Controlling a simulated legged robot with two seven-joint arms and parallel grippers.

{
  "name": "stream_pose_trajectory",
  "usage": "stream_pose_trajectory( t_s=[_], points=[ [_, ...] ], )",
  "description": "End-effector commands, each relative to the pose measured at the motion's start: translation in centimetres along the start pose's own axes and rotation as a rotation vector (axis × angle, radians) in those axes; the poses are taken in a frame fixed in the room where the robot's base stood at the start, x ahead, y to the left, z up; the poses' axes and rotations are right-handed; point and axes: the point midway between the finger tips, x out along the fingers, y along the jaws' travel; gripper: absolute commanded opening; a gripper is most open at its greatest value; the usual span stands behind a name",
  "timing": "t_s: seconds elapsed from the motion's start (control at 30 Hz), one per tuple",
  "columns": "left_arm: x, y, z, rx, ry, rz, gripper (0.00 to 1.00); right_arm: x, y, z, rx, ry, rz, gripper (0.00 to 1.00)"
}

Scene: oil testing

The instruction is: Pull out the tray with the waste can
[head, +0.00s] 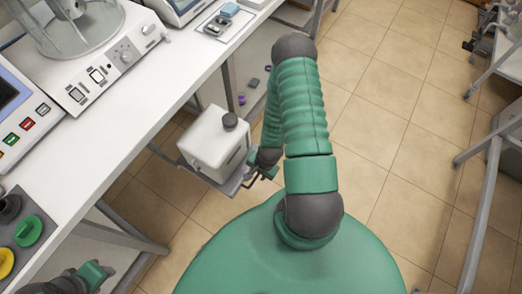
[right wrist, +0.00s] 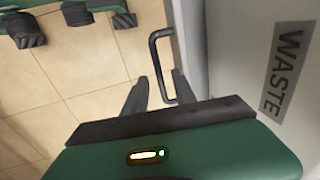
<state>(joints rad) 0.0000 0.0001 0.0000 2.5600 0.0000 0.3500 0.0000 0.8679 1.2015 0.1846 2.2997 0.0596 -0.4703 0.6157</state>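The white waste can (head: 213,138) with a black cap stands on a grey tray (head: 232,184) below the bench edge in the head view. Its side, labelled WASTE (right wrist: 283,68), fills the right of the right wrist view. A dark bent handle (right wrist: 154,55) sticks out beside it. My right gripper (right wrist: 160,76) is open, with its two fingers apart on either side of the handle's near end. In the head view the right gripper (head: 256,172) is small and partly hidden at the tray's front. My left gripper (head: 94,274) is at the lower left; its fingers are unclear.
A white bench (head: 135,100) with instruments runs along the left. A small dish with a blue item (head: 230,10) lies at its far end. Tiled floor (head: 390,120) is open in the middle. Grey metal frame legs (head: 478,205) stand at the right.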

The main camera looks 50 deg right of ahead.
Motion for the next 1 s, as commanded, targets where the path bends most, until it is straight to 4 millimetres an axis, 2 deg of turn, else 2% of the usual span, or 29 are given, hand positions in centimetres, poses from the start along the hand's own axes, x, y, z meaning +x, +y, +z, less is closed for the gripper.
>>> stream_pose_trajectory(
  t_s=[0.03, 0.3, 0.43, 0.5, 0.63, 1.0],
  points=[
    [-0.6, 0.0, -0.1, 0.000, 0.000, 0.000, 0.36, -1.6, -0.1, -0.1, 0.000, 0.002, -0.001, 0.33],
    [-2.3, 0.0, -0.6, 0.000, 0.000, 0.000, 0.36, -9.7, -0.2, -0.2, 0.001, 0.006, -0.003, 0.33],
    [-3.0, 0.0, -0.7, 0.000, 0.000, 0.000, 0.36, -12.8, -0.1, -0.2, 0.001, 0.004, -0.002, 0.33],
    [-4.6, 0.0, -1.1, 0.000, 0.000, 0.000, 0.36, -14.4, -0.2, -0.1, 0.002, 0.000, 0.001, 0.33],
    [-5.2, 0.0, -1.2, 0.000, 0.001, 0.000, 0.36, -15.1, -0.1, -0.1, 0.001, 0.000, 0.001, 0.33],
    [-5.0, 0.0, -1.2, 0.000, 0.000, 0.000, 0.36, -15.0, 0.0, -0.1, 0.000, 0.000, 0.001, 0.33]
  ],
)
